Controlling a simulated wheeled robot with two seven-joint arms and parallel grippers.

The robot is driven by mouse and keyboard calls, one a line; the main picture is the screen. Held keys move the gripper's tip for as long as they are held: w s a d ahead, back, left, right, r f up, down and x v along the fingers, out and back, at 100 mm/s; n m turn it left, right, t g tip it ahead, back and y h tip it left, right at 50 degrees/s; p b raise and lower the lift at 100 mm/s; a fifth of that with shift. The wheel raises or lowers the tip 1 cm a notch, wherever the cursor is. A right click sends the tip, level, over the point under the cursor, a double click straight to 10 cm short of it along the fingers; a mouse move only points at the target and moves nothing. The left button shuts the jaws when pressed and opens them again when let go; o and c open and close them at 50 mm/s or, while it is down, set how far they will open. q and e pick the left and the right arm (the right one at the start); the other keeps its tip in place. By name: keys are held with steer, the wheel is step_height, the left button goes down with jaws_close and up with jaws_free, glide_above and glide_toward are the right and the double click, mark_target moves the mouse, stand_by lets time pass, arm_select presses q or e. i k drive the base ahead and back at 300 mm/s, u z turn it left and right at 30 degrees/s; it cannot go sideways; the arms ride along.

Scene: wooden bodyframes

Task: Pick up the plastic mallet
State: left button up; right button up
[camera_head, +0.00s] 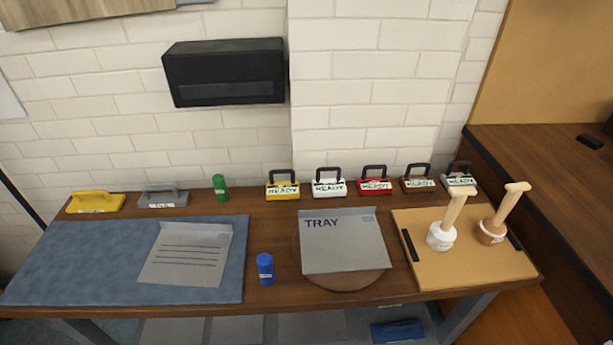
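Two mallets stand head down on a tan board (470,275) at the right of the bench, handles pointing up and tilted to the right. The left mallet (441,237) has a white head and a pale handle. The right mallet (492,231) has a brown head and a pale handle. The white head looks like plastic, but the material cannot be told for certain. The two heads are apart, with a narrow gap between them. Neither of my grippers is in view.
A grey TRAY sheet (345,245) lies on a round brown board left of the mallets. A blue bottle (265,268) stands beside it. Several READY-labelled blocks with black handles, one red (375,186), line the back edge. A blue mat (85,260) covers the left.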

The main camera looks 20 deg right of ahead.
mark_target(439, 238)
steer(key=u, duration=0.05)
steer(key=k, duration=0.5)
steer(key=z, duration=0.85)
steer(key=i, duration=0.45)
steer(key=z, duration=0.65)
